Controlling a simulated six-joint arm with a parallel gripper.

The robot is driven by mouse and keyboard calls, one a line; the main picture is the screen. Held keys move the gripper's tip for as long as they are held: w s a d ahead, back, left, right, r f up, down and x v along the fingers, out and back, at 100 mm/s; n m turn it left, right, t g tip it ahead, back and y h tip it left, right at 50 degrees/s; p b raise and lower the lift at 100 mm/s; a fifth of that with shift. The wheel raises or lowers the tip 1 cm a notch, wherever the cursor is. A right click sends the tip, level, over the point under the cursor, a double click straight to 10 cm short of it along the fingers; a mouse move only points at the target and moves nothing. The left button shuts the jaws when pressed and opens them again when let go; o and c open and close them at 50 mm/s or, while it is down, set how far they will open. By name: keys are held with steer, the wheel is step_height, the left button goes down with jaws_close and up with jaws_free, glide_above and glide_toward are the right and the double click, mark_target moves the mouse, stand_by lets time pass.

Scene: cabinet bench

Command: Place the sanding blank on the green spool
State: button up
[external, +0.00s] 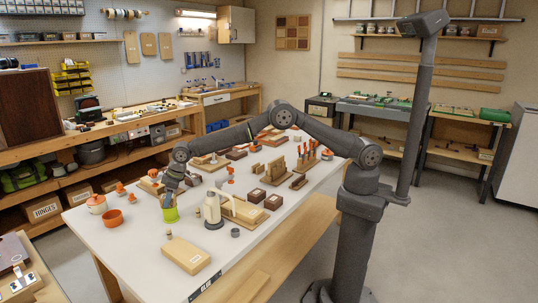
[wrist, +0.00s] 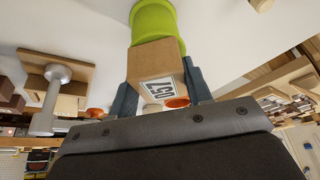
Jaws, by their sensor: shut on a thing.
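The sanding blank appears to be the tan block with a white label reading 057 (wrist: 155,65). My gripper (wrist: 160,90) is shut on it, with a dark finger on each side. The green spool (wrist: 153,18) is just beyond the block in the wrist view, and the block hides part of it. In the external view the green spool (external: 171,215) stands on the white table, and my gripper (external: 168,199) is right above it. The block is hard to make out there. I cannot tell whether block and spool touch.
A wooden block (external: 185,256) lies nearer the front. Bare table lies around the spool.

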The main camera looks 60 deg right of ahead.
steer(key=o, duration=1)
steer(key=shift+f, duration=0.1)
steer(key=shift+r, duration=0.4)
steer(key=v, duration=1.1)
steer(key=shift+s+d+r, duration=0.15)
steer(key=shift+r, duration=0.05)
steer(key=shift+f, duration=0.1)
steer(key=x, duration=1.2)
steer(key=shift+r, duration=1.55)
